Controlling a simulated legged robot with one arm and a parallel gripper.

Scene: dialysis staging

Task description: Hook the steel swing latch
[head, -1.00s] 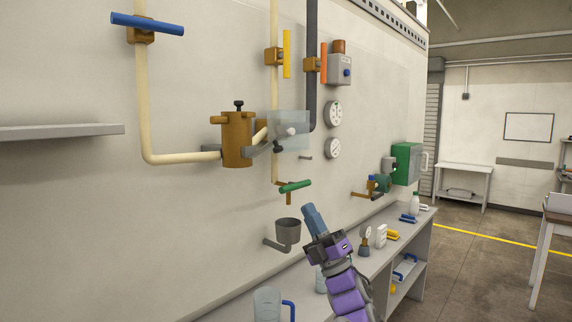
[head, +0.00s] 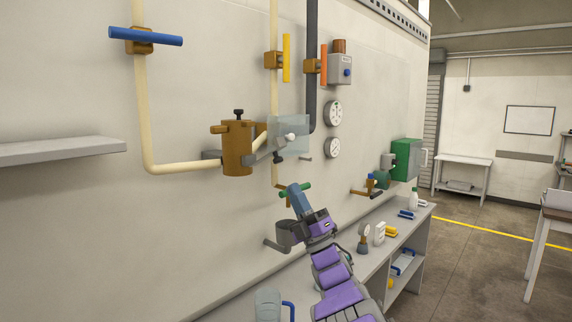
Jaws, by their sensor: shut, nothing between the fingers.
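A grey metal arm (head: 264,152), which may be the steel swing latch, sticks out beside the brown canister (head: 237,150) on the wall pipe. A pale knob (head: 290,137) and a see-through panel (head: 300,122) show at its right end; how these join is too small to tell. My gripper (head: 296,192) is shut and empty, pointing up and left. It is below the grey arm in the picture and apart from it.
A blue-handled valve (head: 145,37) and a grey shelf (head: 60,150) are at the left. Yellow (head: 286,58) and orange (head: 323,64) handles and two gauges (head: 333,112) are on the wall. A bench (head: 372,262) with bottles runs below.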

